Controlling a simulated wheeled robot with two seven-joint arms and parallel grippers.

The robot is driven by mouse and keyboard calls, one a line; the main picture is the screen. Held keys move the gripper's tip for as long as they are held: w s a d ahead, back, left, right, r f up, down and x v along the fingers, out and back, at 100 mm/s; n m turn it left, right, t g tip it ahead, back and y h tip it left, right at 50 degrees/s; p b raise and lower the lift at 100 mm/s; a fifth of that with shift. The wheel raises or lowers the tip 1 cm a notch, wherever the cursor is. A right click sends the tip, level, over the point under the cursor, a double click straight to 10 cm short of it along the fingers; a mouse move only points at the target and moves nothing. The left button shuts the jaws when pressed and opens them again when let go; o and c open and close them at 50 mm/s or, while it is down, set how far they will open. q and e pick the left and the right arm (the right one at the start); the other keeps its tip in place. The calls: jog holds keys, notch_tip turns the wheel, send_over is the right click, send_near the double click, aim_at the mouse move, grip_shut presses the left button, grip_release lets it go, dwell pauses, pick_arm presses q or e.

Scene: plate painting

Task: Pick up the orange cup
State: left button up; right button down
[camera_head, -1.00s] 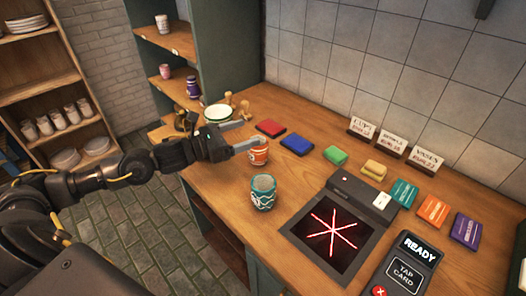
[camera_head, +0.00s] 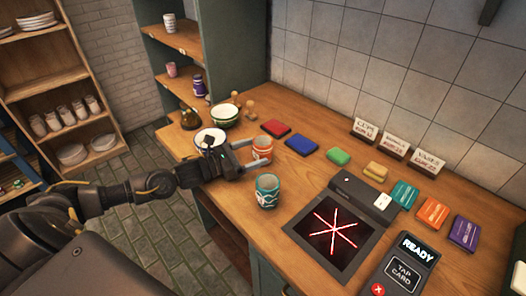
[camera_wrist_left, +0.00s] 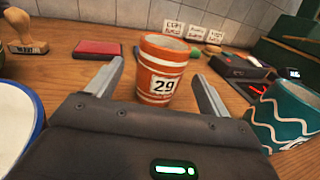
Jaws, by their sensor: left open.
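The orange cup (camera_head: 263,148) stands upright on the wooden counter, with white bands and a "29" label in the left wrist view (camera_wrist_left: 163,70). My left gripper (camera_head: 247,157) is open. In the wrist view its two fingers (camera_wrist_left: 158,88) point toward the cup, one on each side of it in the picture. I cannot tell how far the fingertips reach along the cup. My right gripper is not in view.
A teal patterned cup (camera_head: 267,191) stands close in front of the orange cup. A bowl (camera_head: 210,139) and a green bowl (camera_head: 224,115) are behind my left gripper. A scanner (camera_head: 335,229) is at right.

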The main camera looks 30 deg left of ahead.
aim_at(268, 147)
pick_arm(q)
jog(key=p+x, duration=0.1)
jog(key=x, duration=0.4)
jog(key=shift+r+p, duration=0.15)
jog(key=shift+p, duration=0.2)
jog(key=shift+w+d, duration=0.25)
jog(key=shift+s, duration=0.1)
jog(key=shift+a, duration=0.1)
jog(key=c, duration=1.2)
